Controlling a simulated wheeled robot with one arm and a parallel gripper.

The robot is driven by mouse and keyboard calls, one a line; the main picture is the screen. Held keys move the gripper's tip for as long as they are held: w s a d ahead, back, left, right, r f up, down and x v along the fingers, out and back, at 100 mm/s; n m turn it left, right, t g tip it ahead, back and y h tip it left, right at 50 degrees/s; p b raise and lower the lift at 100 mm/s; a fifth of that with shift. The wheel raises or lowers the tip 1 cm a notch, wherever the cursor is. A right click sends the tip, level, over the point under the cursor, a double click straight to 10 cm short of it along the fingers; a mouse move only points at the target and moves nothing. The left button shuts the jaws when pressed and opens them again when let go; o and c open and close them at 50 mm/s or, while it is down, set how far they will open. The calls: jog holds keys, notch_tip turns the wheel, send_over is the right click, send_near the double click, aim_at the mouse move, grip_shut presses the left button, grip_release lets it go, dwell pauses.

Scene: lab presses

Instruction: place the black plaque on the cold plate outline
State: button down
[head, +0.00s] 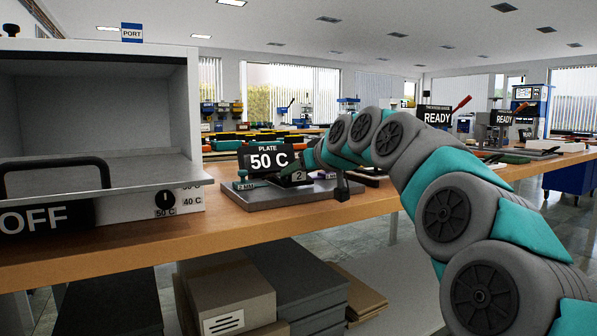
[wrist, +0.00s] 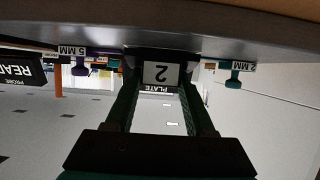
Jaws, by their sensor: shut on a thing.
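My gripper (head: 297,182) is low over the grey slab (head: 262,199) on the bench. I cannot tell whether the held piece touches the slab. No cold plate outline can be made out; my arm hides part of the slab.
A "2 MM" tag (head: 244,186) stands at the slab's left and a "5 MM" tag (wrist: 72,51) on its other side. An open grey press chamber (head: 100,110) with an "OFF" sign (head: 42,217) stands left on the wooden bench (head: 130,240). "READY" signs (head: 437,117) stand behind.

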jog(key=shift+f, duration=0.2)
jog(key=shift+c, duration=1.3)
grip_release()
jog(key=shift+r, duration=0.1)
jog(key=shift+r, duration=0.1)
jog(key=shift+r, duration=0.1)
jog(key=v, duration=1.2)
